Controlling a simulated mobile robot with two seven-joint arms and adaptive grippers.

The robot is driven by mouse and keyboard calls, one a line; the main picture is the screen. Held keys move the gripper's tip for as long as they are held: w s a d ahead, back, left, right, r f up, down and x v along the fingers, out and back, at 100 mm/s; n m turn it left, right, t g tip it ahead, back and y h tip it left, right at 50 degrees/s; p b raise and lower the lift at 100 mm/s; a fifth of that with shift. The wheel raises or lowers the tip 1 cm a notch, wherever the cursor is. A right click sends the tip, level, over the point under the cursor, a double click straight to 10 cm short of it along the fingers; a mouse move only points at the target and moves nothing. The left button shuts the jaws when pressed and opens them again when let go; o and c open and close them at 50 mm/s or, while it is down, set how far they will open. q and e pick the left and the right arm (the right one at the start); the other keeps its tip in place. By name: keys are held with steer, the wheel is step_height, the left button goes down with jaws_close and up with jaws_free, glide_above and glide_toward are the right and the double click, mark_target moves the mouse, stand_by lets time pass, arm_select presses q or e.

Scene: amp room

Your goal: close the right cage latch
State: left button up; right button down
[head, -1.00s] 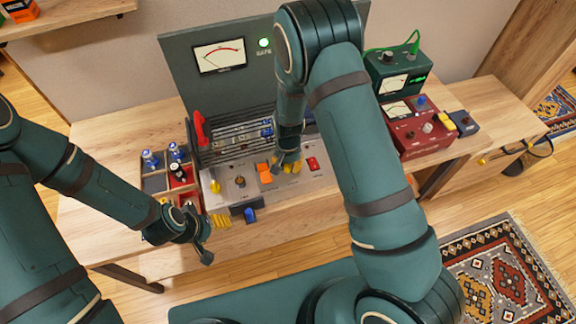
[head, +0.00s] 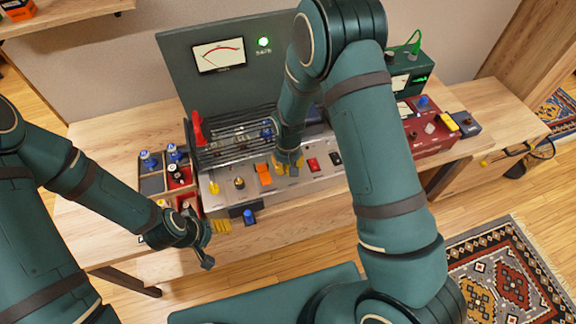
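The amp's cage (head: 225,150) of dark bars stands on the table behind the pale control panel (head: 222,202). A red latch (head: 198,130) stands up at the cage's left end. The cage's right end and the right latch are hidden behind my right arm. My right gripper (head: 288,162) points down at the panel's back edge, just right of an orange switch (head: 264,174); its fingers are too small and partly hidden to read. My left gripper (head: 207,248) hangs in front of the table's front edge, away from the cage; its opening is unclear.
A tray (head: 153,184) with blue-topped tubes stands left of the amp. A red box (head: 432,136) and a green metered box (head: 408,68) stand to the right. A grey panel with a meter (head: 218,56) and lit green lamp (head: 263,42) rises behind the cage.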

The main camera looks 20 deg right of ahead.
steer(key=shift+s, duration=0.1)
steer(key=c, duration=0.7)
jaws_free()
step_height(320, 180, up, 12)
stand_by(0.4)
